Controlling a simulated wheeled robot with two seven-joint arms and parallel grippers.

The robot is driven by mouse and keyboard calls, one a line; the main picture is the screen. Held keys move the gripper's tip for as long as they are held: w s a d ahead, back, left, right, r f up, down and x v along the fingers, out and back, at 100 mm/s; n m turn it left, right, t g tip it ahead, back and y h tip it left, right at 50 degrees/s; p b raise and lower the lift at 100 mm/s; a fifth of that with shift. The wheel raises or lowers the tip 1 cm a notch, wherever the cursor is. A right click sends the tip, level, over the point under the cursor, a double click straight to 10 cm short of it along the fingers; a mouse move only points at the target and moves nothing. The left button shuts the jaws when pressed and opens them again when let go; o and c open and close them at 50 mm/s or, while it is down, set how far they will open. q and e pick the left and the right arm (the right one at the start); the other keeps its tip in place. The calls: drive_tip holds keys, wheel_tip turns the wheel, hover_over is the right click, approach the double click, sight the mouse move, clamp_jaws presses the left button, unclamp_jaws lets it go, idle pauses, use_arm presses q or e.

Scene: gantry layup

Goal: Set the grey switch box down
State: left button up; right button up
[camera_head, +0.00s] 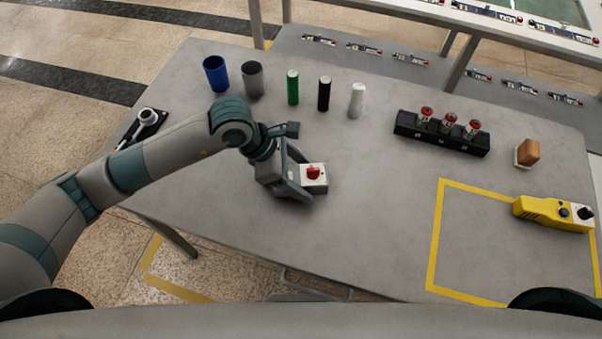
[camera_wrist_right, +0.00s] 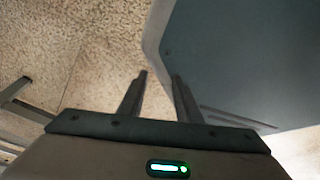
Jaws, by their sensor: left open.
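The grey switch box (camera_head: 316,184) has a pale top with a red knob. It appears to rest upright on the grey table (camera_head: 370,240), left of the table's middle. My left gripper (camera_head: 305,185) is low at the box's left side, its jaws open. One finger is on the near side of the box and the other is partly hidden, so contact cannot be told. My right gripper (camera_wrist_right: 160,76) shows in the right wrist view with two fingers apart and nothing between them.
Blue (camera_head: 215,73), grey (camera_head: 252,79), green, black and white cylinders stand behind the left arm. A black block with red-topped parts (camera_head: 441,133), a brown-and-white block (camera_head: 527,153) and a yellow control box (camera_head: 553,213) are right. The yellow-taped area (camera_head: 434,240) is mostly bare.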

drive_tip(key=shift+s, duration=0.1)
use_arm(q)
drive_tip(key=shift+r, duration=0.15)
drive_tip(key=shift+b+v, duration=0.3)
drive_tip(key=shift+v, duration=0.8)
drive_tip(key=b+v, duration=0.1)
drive_tip(key=v, duration=0.7)
drive_tip(key=shift+a+r+b, duration=0.15)
drive_tip(key=shift+b, duration=0.2)
drive_tip(key=shift+a+r, duration=0.25)
drive_tip(key=shift+r, duration=0.25)
drive_tip(key=shift+s+r, duration=0.1)
use_arm(e)
drive_tip(key=w+a+r+t, duration=0.1)
drive_tip(key=w+a+t, duration=0.1)
drive_tip(key=w, duration=0.6)
drive_tip(key=shift+a+r+y, duration=0.2)
drive_tip(key=shift+a+y, duration=0.1)
drive_tip(key=shift+a, duration=0.3)
